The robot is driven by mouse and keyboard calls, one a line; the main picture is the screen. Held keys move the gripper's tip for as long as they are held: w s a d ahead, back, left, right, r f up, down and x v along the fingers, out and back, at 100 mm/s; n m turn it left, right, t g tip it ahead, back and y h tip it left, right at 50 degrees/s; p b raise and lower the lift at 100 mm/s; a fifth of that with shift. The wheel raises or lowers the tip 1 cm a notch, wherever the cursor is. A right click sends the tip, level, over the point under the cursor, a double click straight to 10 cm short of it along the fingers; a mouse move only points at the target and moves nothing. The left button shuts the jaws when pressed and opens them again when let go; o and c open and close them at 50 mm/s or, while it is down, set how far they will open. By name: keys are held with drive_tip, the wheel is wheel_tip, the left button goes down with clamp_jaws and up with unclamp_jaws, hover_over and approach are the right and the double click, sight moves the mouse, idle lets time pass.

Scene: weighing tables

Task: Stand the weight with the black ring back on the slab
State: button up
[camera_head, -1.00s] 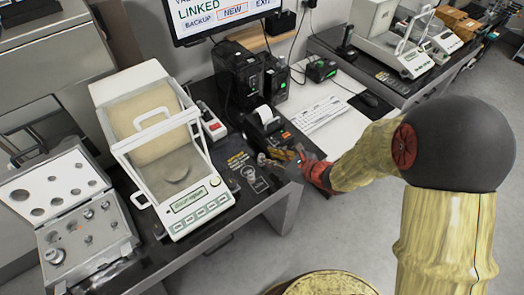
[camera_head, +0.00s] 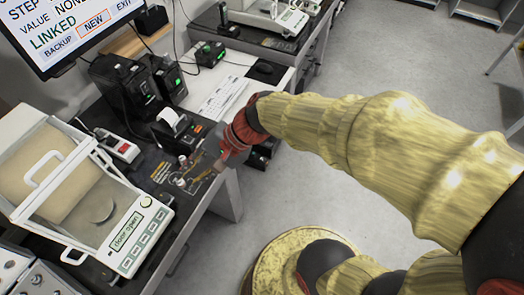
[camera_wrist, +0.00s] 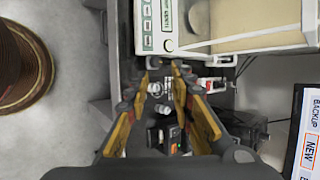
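Small metal weights stand on the dark table beside the balance. One weight (camera_head: 183,160) is nearer the printer and another (camera_head: 180,182) nearer the balance. In the wrist view, one weight (camera_wrist: 154,88) and another (camera_wrist: 163,108) show between the fingers, apart from them. I cannot make out which weight has the black ring. A dark area with yellow print (camera_head: 160,172) lies by the weights; I cannot tell if it is the slab. My gripper (camera_head: 204,178) is low over the table's front edge. It also shows in the wrist view (camera_wrist: 158,76), fingers apart and holding nothing visible.
A balance (camera_head: 125,232) with its glass door raised stands left of the weights. A label printer (camera_head: 180,128) and black boxes stand behind them. A keyboard (camera_head: 222,97) lies on the white table. The floor in front is free.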

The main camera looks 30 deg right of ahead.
drive_tip(key=s+d+r+n+t+h, duration=0.1)
drive_tip(key=s+d+r+n+h, duration=0.3)
drive_tip(key=d, duration=0.3)
drive_tip(key=s+d+r+n+t+h, duration=0.1)
drive_tip(key=s+d+r+n+h, duration=0.3)
drive_tip(key=d, duration=0.4)
drive_tip(key=shift+n, duration=0.7)
